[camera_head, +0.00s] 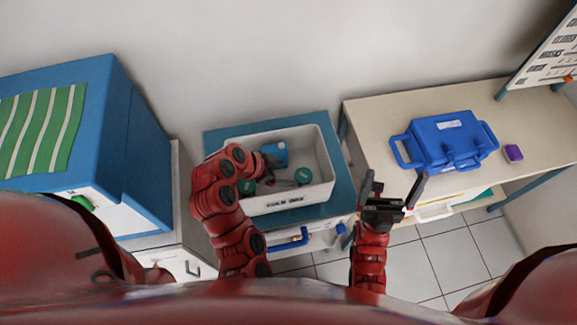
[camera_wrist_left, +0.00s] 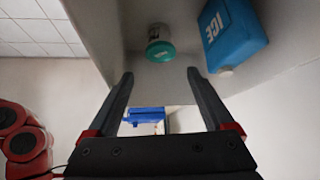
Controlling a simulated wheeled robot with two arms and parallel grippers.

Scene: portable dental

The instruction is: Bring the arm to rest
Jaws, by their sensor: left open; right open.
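My left arm reaches over the white cold box (camera_head: 322,190), and its wrist partly hides my left gripper (camera_head: 272,170), which is inside or just above the box. In the left wrist view the left gripper (camera_wrist_left: 160,78) is open with nothing between its fingers. A green-lidded jar (camera_wrist_left: 160,50) and a blue ice pack (camera_wrist_left: 232,38) show beyond the fingertips. My right gripper (camera_head: 395,188) is open and empty, in front of the beige table and right of the cold box.
The cold box also holds green-lidded jars (camera_head: 303,176) and the ice pack (camera_head: 274,153), on a blue-topped cart (camera_head: 220,137). A blue case (camera_head: 446,140) and a purple block (camera_head: 514,153) rest on the beige table (camera_head: 375,115). A blue cabinet (camera_head: 125,150) stands at left.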

